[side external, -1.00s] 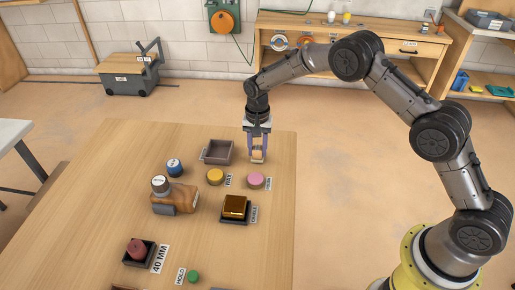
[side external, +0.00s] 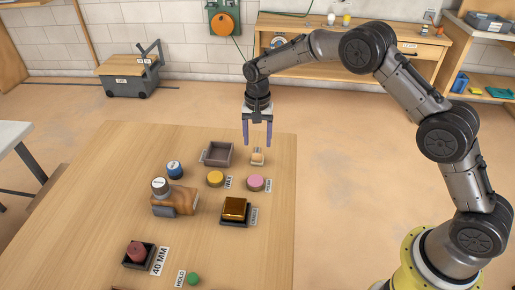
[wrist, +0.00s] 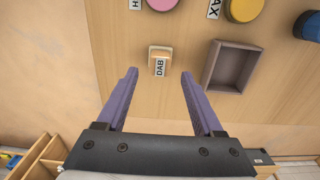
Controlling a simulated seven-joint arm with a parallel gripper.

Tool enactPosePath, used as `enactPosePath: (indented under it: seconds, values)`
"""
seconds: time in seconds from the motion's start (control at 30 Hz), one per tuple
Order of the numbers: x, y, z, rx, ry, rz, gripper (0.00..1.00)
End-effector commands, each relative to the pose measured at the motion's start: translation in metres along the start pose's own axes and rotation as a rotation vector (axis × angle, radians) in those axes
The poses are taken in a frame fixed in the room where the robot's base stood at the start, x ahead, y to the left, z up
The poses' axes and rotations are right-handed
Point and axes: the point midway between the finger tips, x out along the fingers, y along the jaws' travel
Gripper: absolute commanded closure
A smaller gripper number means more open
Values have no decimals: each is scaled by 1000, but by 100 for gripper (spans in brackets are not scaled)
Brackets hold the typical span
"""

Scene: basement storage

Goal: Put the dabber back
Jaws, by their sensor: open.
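A small tan block, which looks like the dabber (side external: 257,157), sits on the table near its far right corner. In the wrist view the tan dabber (wrist: 160,52) is at a white label reading DAB (wrist: 159,67). Whether it rests in a holder is too small to tell. My gripper (side external: 258,143) is open and empty, above the dabber. In the wrist view the dabber lies beyond and between the spread purple fingers (wrist: 158,75), touching neither.
An empty grey square tray (side external: 218,153) stands left of the dabber. The table's left part is clear.

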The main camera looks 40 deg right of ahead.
Motion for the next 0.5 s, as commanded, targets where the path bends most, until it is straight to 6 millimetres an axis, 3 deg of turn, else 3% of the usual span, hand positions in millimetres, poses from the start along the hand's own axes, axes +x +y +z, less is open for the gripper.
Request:
enactPosePath:
  seconds: [0.2,0.5]
  values:
    - [-44,0,0,0,2,-2,31]
    - [-68,0,0,0,0,0,31]
